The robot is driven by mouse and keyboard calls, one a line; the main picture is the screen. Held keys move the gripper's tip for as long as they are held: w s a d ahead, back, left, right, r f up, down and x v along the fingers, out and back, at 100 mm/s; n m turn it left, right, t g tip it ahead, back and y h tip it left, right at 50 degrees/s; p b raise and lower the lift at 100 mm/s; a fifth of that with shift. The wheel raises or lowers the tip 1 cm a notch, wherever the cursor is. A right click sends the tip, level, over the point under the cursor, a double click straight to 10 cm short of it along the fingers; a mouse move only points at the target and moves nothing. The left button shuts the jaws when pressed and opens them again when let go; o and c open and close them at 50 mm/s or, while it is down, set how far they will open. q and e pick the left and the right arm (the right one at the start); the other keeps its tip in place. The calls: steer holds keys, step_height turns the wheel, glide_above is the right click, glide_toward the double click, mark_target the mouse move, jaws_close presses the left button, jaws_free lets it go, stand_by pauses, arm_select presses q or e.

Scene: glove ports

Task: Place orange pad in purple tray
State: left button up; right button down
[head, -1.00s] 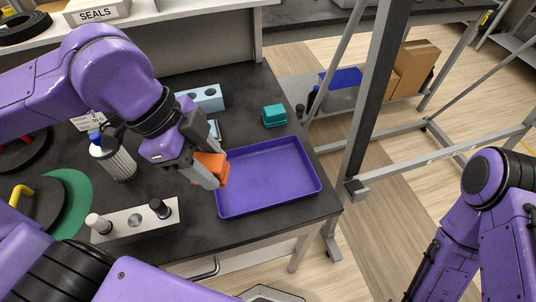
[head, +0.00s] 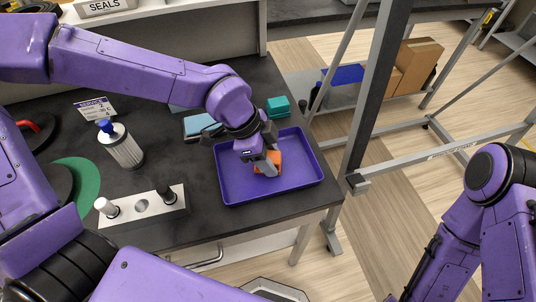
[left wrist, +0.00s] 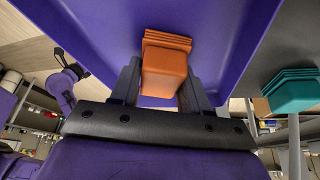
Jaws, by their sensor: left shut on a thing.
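The purple tray (head: 235,188) lies on the dark bench near its right front corner. My left gripper (head: 268,168) is over the middle of the tray, its fingers pointing down. It is shut on the orange pad (head: 274,160), which is inside the tray's outline. In the left wrist view the orange pad (left wrist: 166,70) sits between the two fingers, with the purple tray (left wrist: 225,40) behind it. I cannot tell whether the pad touches the tray floor. My right arm shows at the right edge, but its gripper is out of view.
A teal block (head: 278,107) stands just behind the tray. A white holder with knobs (head: 143,206), a filter cylinder (head: 121,146) and a green disc (head: 78,180) are to the left. A grey metal frame post (head: 370,100) rises right of the bench.

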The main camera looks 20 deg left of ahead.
arm_select(q)
steer(key=shift+s+f, duration=0.1)
steer(key=shift+s, duration=0.05)
steer(key=o, duration=1.1)
steer(key=v, duration=1.2)
